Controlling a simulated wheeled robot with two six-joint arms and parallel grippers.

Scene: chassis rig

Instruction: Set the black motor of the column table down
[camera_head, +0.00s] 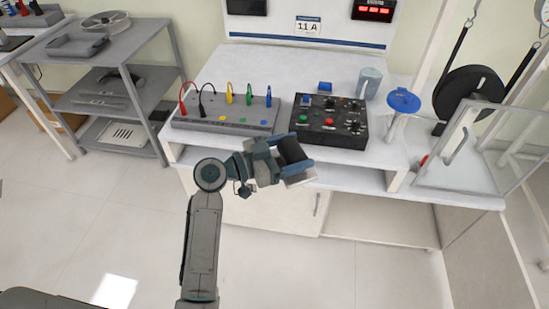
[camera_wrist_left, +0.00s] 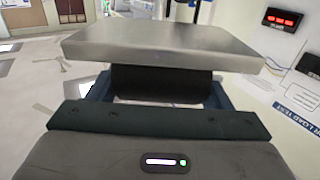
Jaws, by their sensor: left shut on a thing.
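My left gripper (camera_head: 293,163) is shut on the black motor (camera_head: 290,150), a dark cylinder with a silver-grey plate. The gripper holds it in front of the white table (camera_head: 215,147), near its front edge, beside the black control box. In the left wrist view the motor's black body (camera_wrist_left: 160,85) sits between the blue-grey jaws, with the flat silver plate above it. Part of the motor is hidden by the jaws. I cannot tell its exact height over the table edge. My right gripper is not in view.
On the table stand a grey terminal box (camera_head: 228,112) with coloured plugs, a black control box (camera_head: 329,121) with knobs, a grey mug (camera_head: 370,82) and a blue-topped stand (camera_head: 403,101). A clear guard (camera_head: 465,150) is at right. A grey shelf (camera_head: 105,85) stands left.

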